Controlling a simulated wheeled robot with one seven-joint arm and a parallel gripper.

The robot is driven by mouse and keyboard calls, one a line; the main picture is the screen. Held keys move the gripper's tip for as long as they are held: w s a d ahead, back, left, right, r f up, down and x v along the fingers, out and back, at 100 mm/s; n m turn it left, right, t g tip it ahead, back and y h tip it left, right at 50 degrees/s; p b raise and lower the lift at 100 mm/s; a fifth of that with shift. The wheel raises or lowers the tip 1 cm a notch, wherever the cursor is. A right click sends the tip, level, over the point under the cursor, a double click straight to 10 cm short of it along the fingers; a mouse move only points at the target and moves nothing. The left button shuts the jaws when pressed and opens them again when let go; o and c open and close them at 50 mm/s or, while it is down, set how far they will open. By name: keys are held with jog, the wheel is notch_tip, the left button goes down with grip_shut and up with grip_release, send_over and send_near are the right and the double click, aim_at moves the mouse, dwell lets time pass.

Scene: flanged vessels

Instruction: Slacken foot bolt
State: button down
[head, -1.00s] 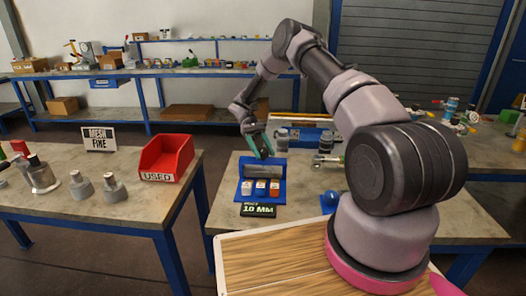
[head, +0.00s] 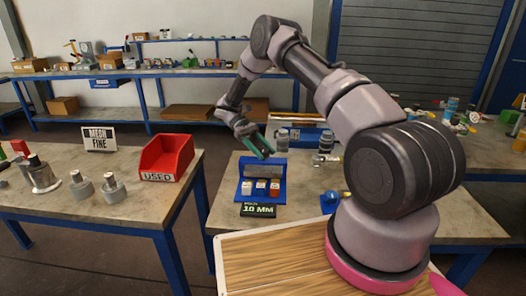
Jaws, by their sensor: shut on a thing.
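A dark sign reading 10 MM (head: 258,210) lies in front of the holder. Two grey flanged vessels, one left (head: 282,142) and one right (head: 326,143), stand behind and right of the gripper. I cannot pick out a foot bolt.
A silver metal fitting (head: 324,159) lies near the right vessel. A blue rounded thing (head: 330,201) is by my arm's base. The left bench carries a red USED bin (head: 167,157), a MESH FINE sign (head: 99,138) and several grey flanged parts (head: 113,189). Shelves stand behind.

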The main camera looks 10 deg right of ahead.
jog(key=shift+c, duration=1.5)
grip_release()
jog(key=shift+f, duration=0.1)
jog(key=v, duration=0.7)
jog(key=shift+w, duration=0.2)
jog(key=shift+a, duration=0.1)
